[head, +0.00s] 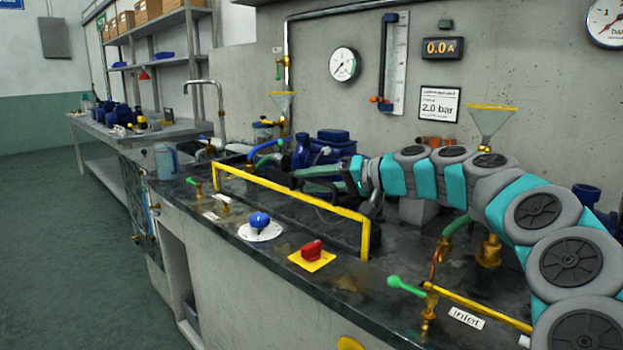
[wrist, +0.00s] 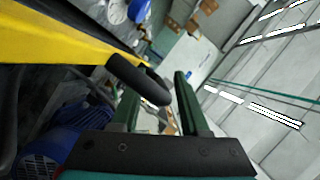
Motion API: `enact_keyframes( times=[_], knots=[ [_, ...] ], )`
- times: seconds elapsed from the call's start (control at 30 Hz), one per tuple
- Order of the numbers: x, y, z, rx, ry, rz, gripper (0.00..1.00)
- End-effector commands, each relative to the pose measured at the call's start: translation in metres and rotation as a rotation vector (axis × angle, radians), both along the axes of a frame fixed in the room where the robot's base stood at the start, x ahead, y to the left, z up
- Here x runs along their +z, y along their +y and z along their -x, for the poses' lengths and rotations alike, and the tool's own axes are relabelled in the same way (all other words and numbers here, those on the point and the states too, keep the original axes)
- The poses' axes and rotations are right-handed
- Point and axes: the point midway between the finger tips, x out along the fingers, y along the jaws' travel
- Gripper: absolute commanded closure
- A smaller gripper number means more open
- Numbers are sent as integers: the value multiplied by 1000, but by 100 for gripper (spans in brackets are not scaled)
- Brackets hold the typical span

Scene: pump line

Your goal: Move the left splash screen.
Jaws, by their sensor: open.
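The left splash screen (head: 290,205) is a clear panel in a yellow frame, standing along the front of the dark bench top. Its yellow bar (wrist: 60,40) crosses the upper left of the wrist view. A black handle (wrist: 138,78) sticks out from it there and overlaps the left fingertip. My gripper (wrist: 156,92) is open, its two green fingers apart. The handle's end reaches into the space between them; I cannot tell whether it touches.
A blue knob (head: 260,221), a red knob (head: 312,250) and a green-handled inlet valve (head: 405,287) stand in front. A second yellow bar (head: 480,306) is at right. Funnels and a blue pump (head: 322,150) stand behind. The floor at left is clear.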

Motion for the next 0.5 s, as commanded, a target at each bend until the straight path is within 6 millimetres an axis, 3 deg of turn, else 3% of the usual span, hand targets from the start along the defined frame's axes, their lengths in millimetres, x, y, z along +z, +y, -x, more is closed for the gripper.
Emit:
enact_keyframes(
  times=[0.23,0.5],
  knots=[
    [0,2,-1,-1,-2,0,55],
    [0,2,-1,-1,-2,0,85]
  ],
)
